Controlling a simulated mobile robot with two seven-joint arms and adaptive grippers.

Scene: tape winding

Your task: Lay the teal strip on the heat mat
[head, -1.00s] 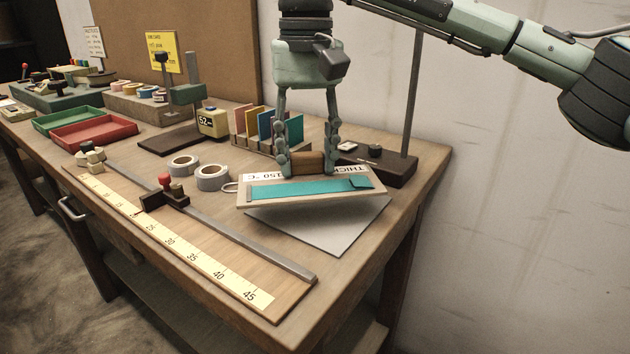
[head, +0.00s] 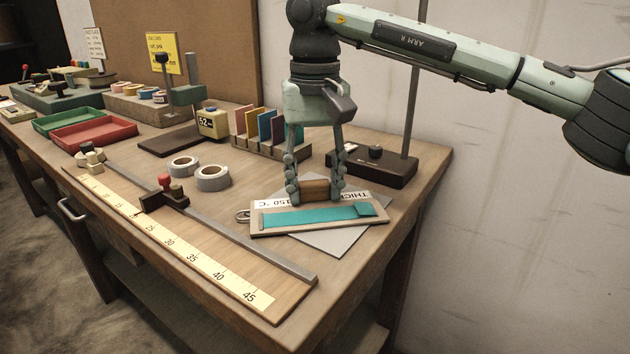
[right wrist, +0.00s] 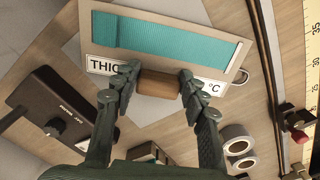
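The teal strip (head: 308,217) lies along a pale board with a white label reading "THICK" and "150 °C". The strip also shows in the right wrist view (right wrist: 170,38). My right gripper (head: 316,190) is shut on the board's brown wooden block (right wrist: 160,84), one finger at each end. A plain grey sheet (head: 338,246), which looks like the heat mat, lies on the bench under the board and is partly hidden by it. The board is low over the sheet; I cannot tell whether they touch. My left gripper is not in view.
A ruler board (head: 215,262) with a metal rail and red-knobbed stop lies left of the sheet. Two grey tape rolls (head: 212,178), a rack of coloured cards (head: 270,135) and a dark stand base (head: 372,167) stand behind. The bench edge is close on the right.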

